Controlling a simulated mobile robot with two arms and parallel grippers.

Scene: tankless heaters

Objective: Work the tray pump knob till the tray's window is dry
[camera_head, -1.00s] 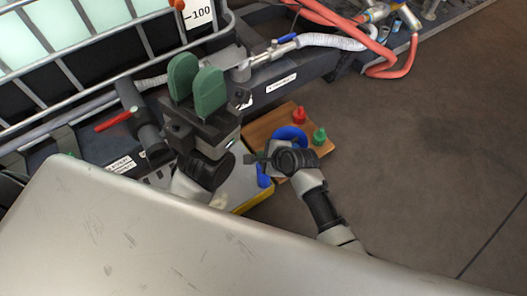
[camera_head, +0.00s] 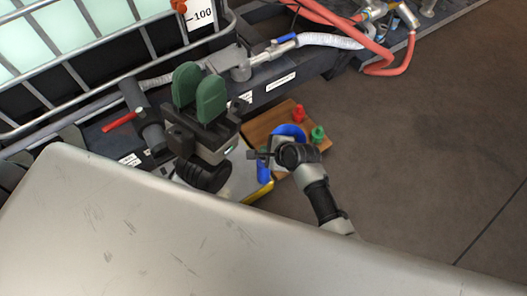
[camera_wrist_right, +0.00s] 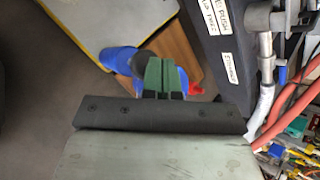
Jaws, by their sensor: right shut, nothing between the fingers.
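I cannot pick out the tray pump knob or the tray's window for certain. A wooden board (camera_head: 258,132) carries a red knob (camera_head: 298,112), a green knob (camera_head: 317,134) and a round blue part (camera_head: 290,132), partly hidden by my right arm. In the right wrist view the blue part (camera_wrist_right: 118,59) and the red knob (camera_wrist_right: 196,89) show beyond the fingers. My right gripper (camera_head: 261,155) is shut and empty, over the board's near side; its green fingers (camera_wrist_right: 163,79) are together. Whether it touches anything is unclear. My left gripper (camera_head: 199,94) points up with its green pads apart and empty.
A pale panel with a yellow edge (camera_head: 262,190) lies beside the board. A caged tank (camera_head: 85,50), a dark labelled beam (camera_head: 280,84), a red-handled valve (camera_head: 119,122) and red hoses (camera_head: 383,62) fill the back. Brown floor at right is clear.

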